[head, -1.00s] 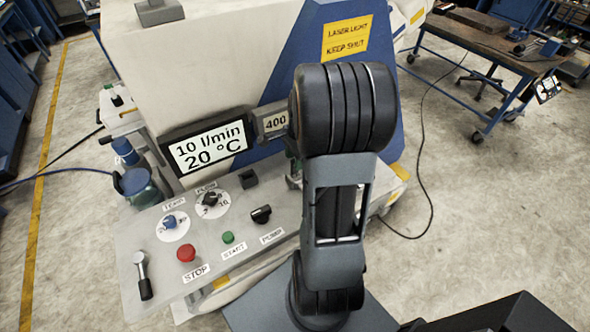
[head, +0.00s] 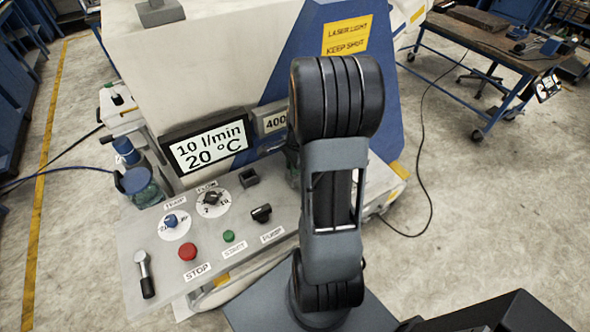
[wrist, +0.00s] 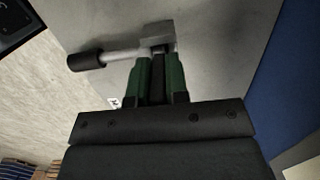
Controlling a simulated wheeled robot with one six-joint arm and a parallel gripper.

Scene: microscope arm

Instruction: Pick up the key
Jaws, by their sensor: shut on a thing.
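In the wrist view my gripper (wrist: 158,68) has its green fingers close together, pointing at the head of a metal tool-like piece. This piece, which I take for the key (wrist: 122,54), has a pale shaft and a black grip at its left end. Its blocky head lies at the fingertips, and a dark strip shows between the fingers. How much of it sits inside the grip is hard to see.
In the head view, a control panel (head: 194,277) with knobs, buttons and a black-handled lever (head: 145,274) lies in front of the machine. Above it is a display (head: 208,148). A blue-legged workbench (head: 490,50) stands back right. Open floor (head: 480,220) lies on the right.

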